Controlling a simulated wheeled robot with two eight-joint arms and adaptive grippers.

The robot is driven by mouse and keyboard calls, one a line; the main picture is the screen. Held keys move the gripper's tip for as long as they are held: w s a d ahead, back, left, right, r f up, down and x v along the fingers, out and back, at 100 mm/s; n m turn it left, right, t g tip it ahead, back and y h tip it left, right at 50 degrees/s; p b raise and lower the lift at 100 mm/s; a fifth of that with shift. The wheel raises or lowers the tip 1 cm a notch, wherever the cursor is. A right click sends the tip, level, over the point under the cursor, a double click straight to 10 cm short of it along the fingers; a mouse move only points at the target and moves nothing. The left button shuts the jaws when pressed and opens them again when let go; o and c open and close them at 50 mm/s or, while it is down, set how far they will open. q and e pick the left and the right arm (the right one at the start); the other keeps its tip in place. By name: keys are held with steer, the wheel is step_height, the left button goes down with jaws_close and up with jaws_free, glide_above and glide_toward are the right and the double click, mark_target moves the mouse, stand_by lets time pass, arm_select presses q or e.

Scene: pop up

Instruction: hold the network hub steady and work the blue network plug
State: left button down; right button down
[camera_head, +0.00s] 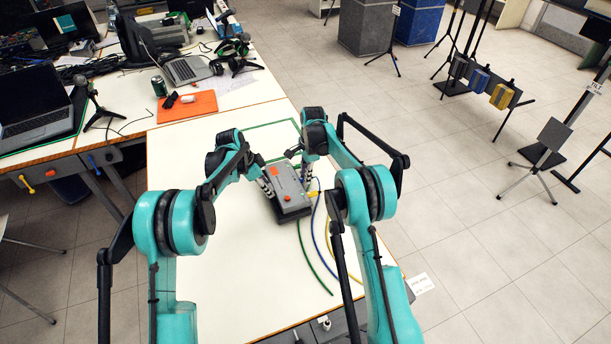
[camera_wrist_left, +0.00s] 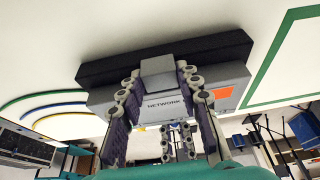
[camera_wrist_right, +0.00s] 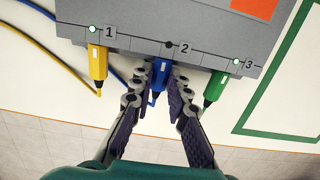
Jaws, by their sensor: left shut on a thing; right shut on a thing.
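The grey network hub (camera_head: 290,205) lies on the white table, with an orange patch on top. My left gripper (camera_head: 269,186) is shut on the hub's raised grey block, seen closely in the left wrist view (camera_wrist_left: 158,76). My right gripper (camera_wrist_right: 162,72) is shut on the blue network plug (camera_wrist_right: 161,76) at port 2. The plug's tip meets the hub's edge; how deep it sits I cannot tell. The lamp at port 2 is dark. The yellow plug (camera_wrist_right: 97,62) is at port 1 and the green plug (camera_wrist_right: 215,87) at port 3, both with lit lamps.
Green, blue and yellow cables (camera_head: 313,262) run over the table towards its front. A green outline (camera_head: 270,128) is marked behind the hub. An orange mat (camera_head: 187,107) and laptops stand on the desks at the back left. The table's left front is clear.

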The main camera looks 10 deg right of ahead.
steer(key=shift+d, duration=0.15)
steer(key=shift+w+d, duration=0.25)
steer(key=shift+d, duration=1)
steer(key=shift+w+d, duration=0.25)
steer(key=shift+d, duration=1)
steer(key=w+d+r, duration=0.1)
steer(key=d+r, duration=0.4)
steer(key=r, duration=0.1)
steer(key=shift+d, duration=0.4)
steer(key=shift+w, duration=0.1)
arm_select(q)
steer(key=c, duration=1)
jaws_free()
steer(key=v, duration=1.2)
